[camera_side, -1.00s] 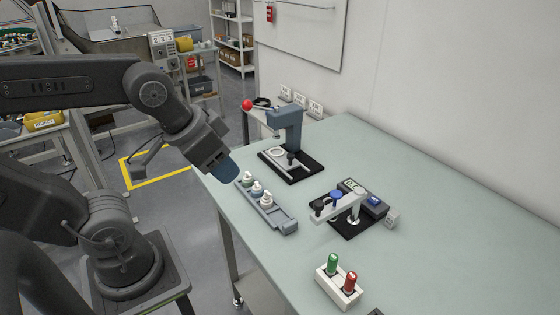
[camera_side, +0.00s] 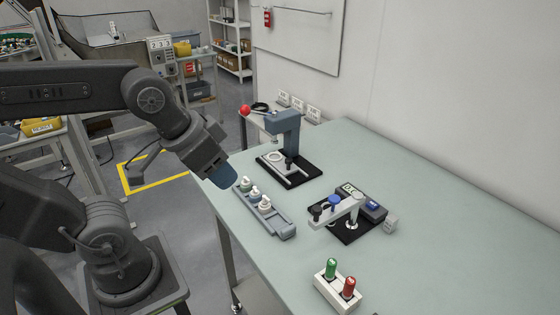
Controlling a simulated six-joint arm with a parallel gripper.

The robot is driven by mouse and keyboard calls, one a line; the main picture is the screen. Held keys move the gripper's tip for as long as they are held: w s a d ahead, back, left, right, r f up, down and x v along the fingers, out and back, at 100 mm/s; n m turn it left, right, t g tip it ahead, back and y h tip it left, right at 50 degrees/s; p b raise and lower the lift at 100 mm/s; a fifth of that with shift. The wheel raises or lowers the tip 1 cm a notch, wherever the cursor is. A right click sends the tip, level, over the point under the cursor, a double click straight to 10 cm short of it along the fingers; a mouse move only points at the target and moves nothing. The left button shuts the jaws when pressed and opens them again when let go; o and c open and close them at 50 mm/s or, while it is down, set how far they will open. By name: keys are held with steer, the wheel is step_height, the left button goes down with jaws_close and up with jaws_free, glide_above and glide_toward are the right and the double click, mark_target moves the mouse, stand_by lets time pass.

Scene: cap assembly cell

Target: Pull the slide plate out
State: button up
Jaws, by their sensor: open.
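The slide plate (camera_side: 296,174) is a pale strip low on the black base of the blue-grey press (camera_side: 287,130). A light ring (camera_side: 274,157) lies at its far end, below the press head, and a black upright knob (camera_side: 289,164) stands beside it. My gripper (camera_side: 222,177) hangs to the left of the press, near the table's left edge, apart from the plate. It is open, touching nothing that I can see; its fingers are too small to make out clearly.
A grey rack (camera_side: 282,230) with several white-topped parts lies between my gripper and the front of the table. A clamp fixture (camera_side: 348,225) on a black base stands to the right. A white holder (camera_side: 335,292) with green and red pieces is in front. The right table area is clear.

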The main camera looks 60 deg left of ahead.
steer(key=shift+o, duration=0.6)
steer(key=shift+w+r, duration=0.1)
steer(key=w+a+r+n+g, duration=0.1)
steer(key=w+a+r+n, duration=0.2)
steer(key=w+n, duration=0.35)
steer(key=n+g, duration=0.5)
steer(key=n, duration=0.7)
glide_above(289, 159)
step_height(289, 159, down, 9)
steer(key=shift+m, duration=0.25)
step_height(289, 159, down, 13)
steer(key=shift+s+f, duration=0.1)
jaws_close()
